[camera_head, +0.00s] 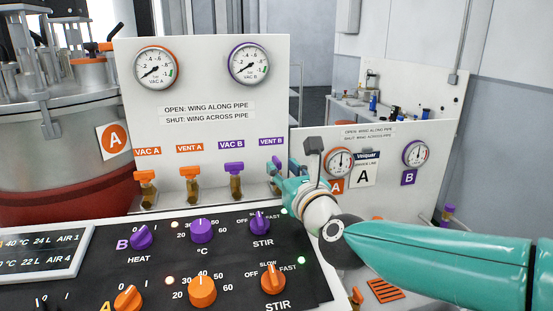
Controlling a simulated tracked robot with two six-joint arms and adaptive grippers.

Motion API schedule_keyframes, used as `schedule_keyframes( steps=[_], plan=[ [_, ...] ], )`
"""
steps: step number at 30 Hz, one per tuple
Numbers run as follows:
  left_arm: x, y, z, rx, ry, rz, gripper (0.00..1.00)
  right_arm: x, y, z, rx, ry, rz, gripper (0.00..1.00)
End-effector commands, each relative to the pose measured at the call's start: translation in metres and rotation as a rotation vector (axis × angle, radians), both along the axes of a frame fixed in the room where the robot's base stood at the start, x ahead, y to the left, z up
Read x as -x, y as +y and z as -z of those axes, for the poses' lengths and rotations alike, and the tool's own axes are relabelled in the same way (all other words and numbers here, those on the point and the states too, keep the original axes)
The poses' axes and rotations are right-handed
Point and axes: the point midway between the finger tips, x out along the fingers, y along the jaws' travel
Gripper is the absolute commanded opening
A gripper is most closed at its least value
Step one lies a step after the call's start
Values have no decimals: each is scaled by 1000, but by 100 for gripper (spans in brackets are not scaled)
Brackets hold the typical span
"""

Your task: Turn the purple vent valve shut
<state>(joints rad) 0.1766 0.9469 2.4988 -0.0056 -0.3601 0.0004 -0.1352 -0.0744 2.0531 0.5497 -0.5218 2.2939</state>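The purple vent valve (276,163) is at the right end of the valve row, under the VENT B label (272,142) on the white panel. Its wing is partly covered, so I cannot tell how it is turned. My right arm comes in from the right, and its teal gripper (284,174) is at this valve, overlapping it in the view. The fingertips are largely hidden, so I cannot tell whether they are open, shut or touching the wing. My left gripper is out of view.
The purple VAC B valve (233,169) stands just left, then the orange VENT A valve (190,172) and orange VAC A valve (146,177). A black control panel (220,262) with purple and orange knobs lies in front. Gauges (249,63) sit above.

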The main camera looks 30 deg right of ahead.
Motion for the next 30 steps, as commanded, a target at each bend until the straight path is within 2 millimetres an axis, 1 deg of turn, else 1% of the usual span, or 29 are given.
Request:
schedule_keyframes(
  steps=[1,3,6,9,13,20,21,23,27,30],
  plan=[
    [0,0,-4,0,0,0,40,-11,-2,-1,1,3,1,36],
    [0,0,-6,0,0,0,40,-22,-3,-1,0,2,1,36],
    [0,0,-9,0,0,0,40,-35,-5,-1,0,1,1,36],
    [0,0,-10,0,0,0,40,-43,-6,-1,0,0,1,36],
    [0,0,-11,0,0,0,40,-48,-7,-1,-1,-1,1,36],
    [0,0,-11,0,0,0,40,-49,-7,0,-1,-1,0,36],
    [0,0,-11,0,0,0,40,-49,-7,0,-1,-1,0,33],
    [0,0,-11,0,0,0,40,-49,-7,0,-1,-1,0,23],
    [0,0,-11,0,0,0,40,-48,-7,0,-1,-1,0,0],
    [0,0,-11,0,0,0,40,-48,-7,0,-1,-1,0,0]
  ],
)
